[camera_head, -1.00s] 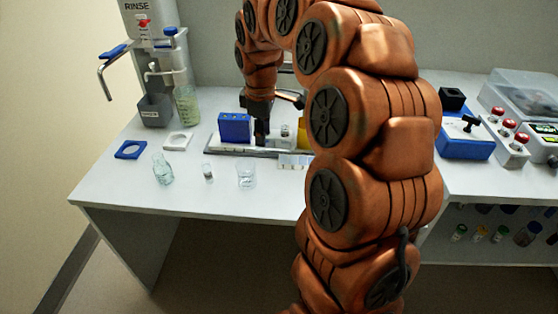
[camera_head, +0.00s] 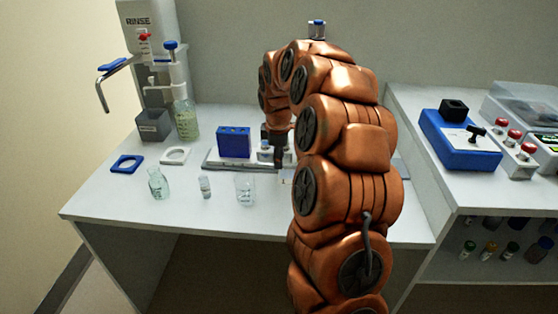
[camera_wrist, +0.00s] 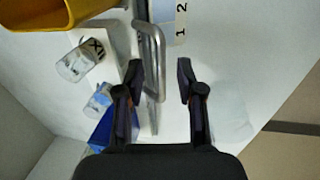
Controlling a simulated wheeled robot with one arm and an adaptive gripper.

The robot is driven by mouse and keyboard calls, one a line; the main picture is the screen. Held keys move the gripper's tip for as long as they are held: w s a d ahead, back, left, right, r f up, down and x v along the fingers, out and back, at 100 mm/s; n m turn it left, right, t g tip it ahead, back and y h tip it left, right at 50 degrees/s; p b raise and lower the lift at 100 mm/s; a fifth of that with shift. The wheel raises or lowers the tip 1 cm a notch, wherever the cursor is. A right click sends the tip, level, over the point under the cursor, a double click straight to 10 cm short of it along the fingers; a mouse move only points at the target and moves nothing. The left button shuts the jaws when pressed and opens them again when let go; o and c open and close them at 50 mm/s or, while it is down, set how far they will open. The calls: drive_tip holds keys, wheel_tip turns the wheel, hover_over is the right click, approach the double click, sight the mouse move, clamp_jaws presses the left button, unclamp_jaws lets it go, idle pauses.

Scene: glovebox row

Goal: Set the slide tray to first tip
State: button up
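The slide tray (camera_head: 212,165) is a low grey tray on the left bench, with a blue box (camera_head: 234,142) standing on it. Its right part is hidden behind my arm. In the wrist view a bent metal handle (camera_wrist: 158,48) stands at the tray's edge, beside a pale strip marked 1 and 2 (camera_wrist: 181,22). My gripper (camera_wrist: 159,78) is open, with the handle's lower end between its fingertips, nearer the left one. No firm grip shows. In the head view my gripper (camera_head: 278,162) is low, right of the blue box.
A yellow container (camera_wrist: 38,14) and a small labelled jar (camera_wrist: 80,62) stand close to the handle. Glassware, including a beaker (camera_head: 245,190), stands in front of the tray. A rinse station (camera_head: 150,60) is at left.

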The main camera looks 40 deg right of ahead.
drive_tip(key=shift+w+d+f, duration=0.1)
drive_tip(key=shift+f, duration=0.75)
clamp_jaws()
